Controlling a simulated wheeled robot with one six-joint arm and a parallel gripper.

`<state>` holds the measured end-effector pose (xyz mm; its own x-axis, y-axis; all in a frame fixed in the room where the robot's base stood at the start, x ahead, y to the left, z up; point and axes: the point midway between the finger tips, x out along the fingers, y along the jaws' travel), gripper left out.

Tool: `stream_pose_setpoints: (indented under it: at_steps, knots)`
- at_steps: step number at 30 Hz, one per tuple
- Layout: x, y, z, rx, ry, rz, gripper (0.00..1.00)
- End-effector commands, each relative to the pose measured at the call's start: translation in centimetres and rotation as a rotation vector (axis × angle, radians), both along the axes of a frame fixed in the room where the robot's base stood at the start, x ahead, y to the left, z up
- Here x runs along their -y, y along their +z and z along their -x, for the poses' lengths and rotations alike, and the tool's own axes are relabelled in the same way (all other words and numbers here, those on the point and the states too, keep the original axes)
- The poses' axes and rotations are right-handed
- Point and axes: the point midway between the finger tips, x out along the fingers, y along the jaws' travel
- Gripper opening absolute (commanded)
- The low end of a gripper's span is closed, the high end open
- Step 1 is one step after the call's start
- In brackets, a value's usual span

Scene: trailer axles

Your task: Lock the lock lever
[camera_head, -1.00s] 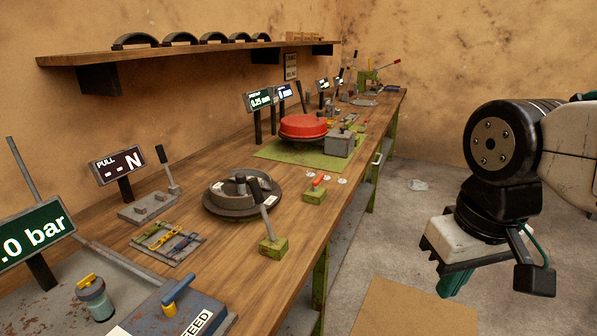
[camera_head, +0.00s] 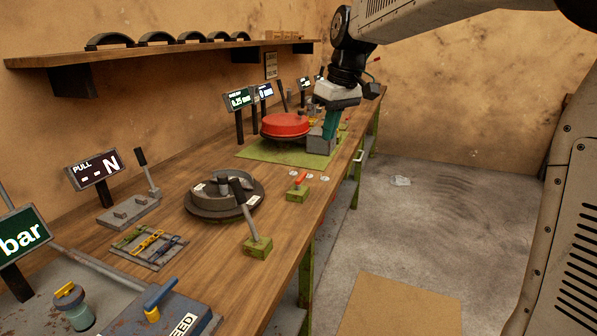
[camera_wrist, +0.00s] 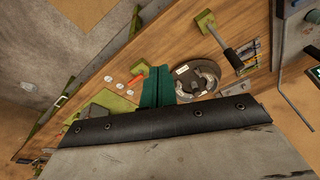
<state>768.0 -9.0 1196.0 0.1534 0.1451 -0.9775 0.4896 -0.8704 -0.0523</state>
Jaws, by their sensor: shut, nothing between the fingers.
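Two levers stand along the bench's front edge, and no readable label tells which is the lock lever. A black-handled lever (camera_head: 240,200) rises tilted from a green block (camera_head: 258,247) in front of the grey drum (camera_head: 205,207). A small red-handled lever (camera_head: 300,179) sits on another green block (camera_head: 297,195) farther along. In the wrist view the black-handled lever (camera_wrist: 233,59) is at upper right and the red one (camera_wrist: 140,68) just left of my fingers. My gripper (camera_head: 329,133), with green fingers, is shut and empty above the bench's far front part, beyond the red-handled lever.
A red drum (camera_head: 286,124) on a green mat (camera_head: 262,152) stands beyond the levers, with a grey box (camera_head: 319,141) beside it. Display signs line the wall side. A shelf (camera_head: 160,55) hangs above. The floor (camera_head: 410,220) right of the bench is mostly clear.

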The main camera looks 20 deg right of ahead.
Motion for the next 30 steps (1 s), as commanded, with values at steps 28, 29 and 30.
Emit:
stream_pose_setpoints:
  at_steps: [28,29,30]
  knots:
    - [-0.8,-14.1,-27.2,0.134,0.426,-0.048,0.0]
    - [-0.8,-14.1,-27.2,0.134,0.426,-0.048,0.0]
    - [-0.8,-14.1,-27.2,0.134,0.427,-0.049,0.0]
